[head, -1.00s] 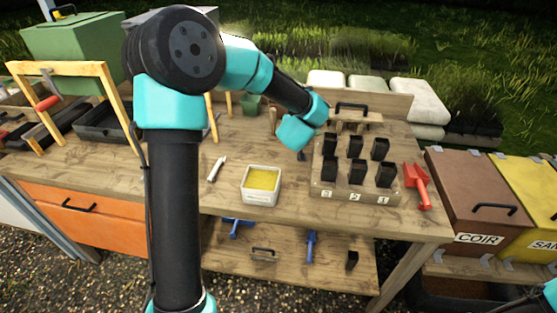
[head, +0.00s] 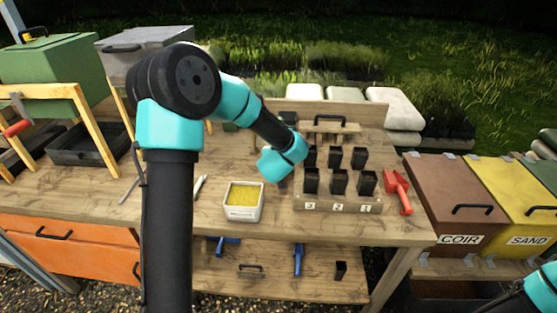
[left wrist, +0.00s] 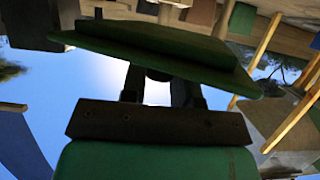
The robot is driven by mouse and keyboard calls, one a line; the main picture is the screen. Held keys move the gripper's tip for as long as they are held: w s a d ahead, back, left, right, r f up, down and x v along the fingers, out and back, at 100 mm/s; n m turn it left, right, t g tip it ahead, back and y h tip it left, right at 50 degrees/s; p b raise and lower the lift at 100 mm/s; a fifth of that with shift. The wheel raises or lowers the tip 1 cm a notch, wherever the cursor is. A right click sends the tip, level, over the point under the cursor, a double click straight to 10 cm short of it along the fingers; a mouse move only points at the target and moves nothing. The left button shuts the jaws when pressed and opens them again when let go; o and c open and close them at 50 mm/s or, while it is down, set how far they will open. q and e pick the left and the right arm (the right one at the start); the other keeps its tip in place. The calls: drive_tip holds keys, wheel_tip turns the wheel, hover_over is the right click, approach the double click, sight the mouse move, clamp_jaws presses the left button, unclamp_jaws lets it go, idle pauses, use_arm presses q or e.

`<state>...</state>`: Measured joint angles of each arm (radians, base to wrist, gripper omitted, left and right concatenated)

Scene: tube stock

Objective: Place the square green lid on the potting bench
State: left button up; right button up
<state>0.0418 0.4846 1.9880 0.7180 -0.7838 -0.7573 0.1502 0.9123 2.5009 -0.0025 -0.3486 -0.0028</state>
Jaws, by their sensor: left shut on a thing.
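A flat green lid (left wrist: 165,48) fills the upper middle of the left wrist view, seen close up and edge-on. My left gripper (left wrist: 159,82) is shut on it, with the two dark fingers reaching to its underside in that view. In the head view my left wrist is over the potting bench (head: 160,203), left of the dark pots. There the left fingers and the lid are mostly hidden behind my wrist, so its height above the bench cannot be told. My right gripper is outside the frames; only part of that arm shows at the lower right.
A white tub of yellow material (head: 243,213) stands near the bench's front edge. Several black pots stand in a wooden rack (head: 310,203), with a red scoop (head: 398,191) to its right. A green box (head: 50,72) stands at back left.

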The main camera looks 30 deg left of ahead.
use_arm(q)
drive_tip(key=shift+f, duration=1.85)
drive_tip(key=o, duration=0.9)
drive_tip(key=shift+f, duration=0.1)
drive_tip(key=shift+s+r, duration=0.1)
drive_tip(key=shift+r, duration=0.1)
drive_tip(key=v, duration=1.1)
drive_tip(key=shift+s+d+r, duration=0.1)
drive_tip(key=shift+s+d, duration=0.15)
drive_tip(key=shift+s, duration=0.1)
